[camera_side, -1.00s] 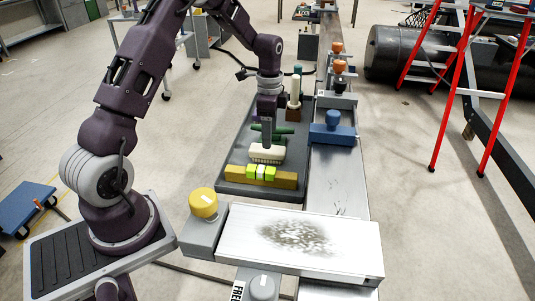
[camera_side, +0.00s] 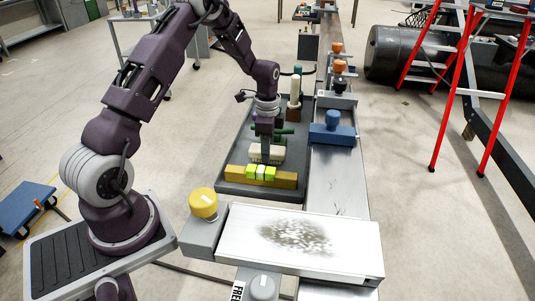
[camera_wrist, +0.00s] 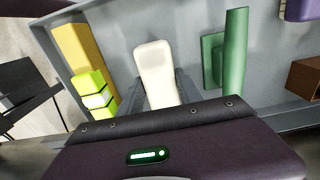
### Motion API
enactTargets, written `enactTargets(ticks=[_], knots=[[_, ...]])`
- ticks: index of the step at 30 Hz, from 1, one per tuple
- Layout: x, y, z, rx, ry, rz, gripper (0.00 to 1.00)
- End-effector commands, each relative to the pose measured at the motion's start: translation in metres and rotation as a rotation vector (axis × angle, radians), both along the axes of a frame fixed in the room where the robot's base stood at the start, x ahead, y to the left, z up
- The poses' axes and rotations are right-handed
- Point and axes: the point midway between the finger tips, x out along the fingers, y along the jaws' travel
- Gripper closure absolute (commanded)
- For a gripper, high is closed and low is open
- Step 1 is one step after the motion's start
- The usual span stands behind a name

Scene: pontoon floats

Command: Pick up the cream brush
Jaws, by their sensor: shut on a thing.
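The cream brush (camera_side: 254,154) is at the near part of the grey tray (camera_side: 232,187), behind a yellow-brown bar. It also shows in the wrist view (camera_wrist: 154,68), its long rounded back between my two fingers. My gripper (camera_side: 266,150) is shut on the brush, with a finger along each side. The brush's underside is hidden in the wrist view. I cannot tell whether it touches the tray.
The yellow-brown bar (camera_wrist: 75,50) with lime-green blocks (camera_wrist: 93,92) lies close on one side of the brush. A green tool (camera_wrist: 234,50) lies on the other side. A blue block with a knob (camera_side: 332,133) stands right of the tray.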

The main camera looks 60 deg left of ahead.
Motion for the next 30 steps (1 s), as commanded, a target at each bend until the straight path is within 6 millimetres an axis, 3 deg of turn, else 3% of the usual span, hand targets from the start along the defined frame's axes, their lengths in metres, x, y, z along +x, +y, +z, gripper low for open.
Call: enactTargets(ticks=[7, 15, 18, 27, 28, 30], knots=[[0.001, 0.0, 0.01, 0.001, -0.004, 0.0, 1.0], [0.001, 0.001, 0.077, 0.003, -0.004, 0.0, 1.0], [0.001, 0.001, 0.093, 0.002, -0.004, 0.0, 1.0], [0.0, 0.0, 0.1, 0.001, 0.001, -0.001, 1.0], [0.0, 0.0, 0.1, 0.001, 0.001, -0.001, 0.61], [0.0, 0.0, 0.1, 0.001, 0.001, -0.001, 0.75]])
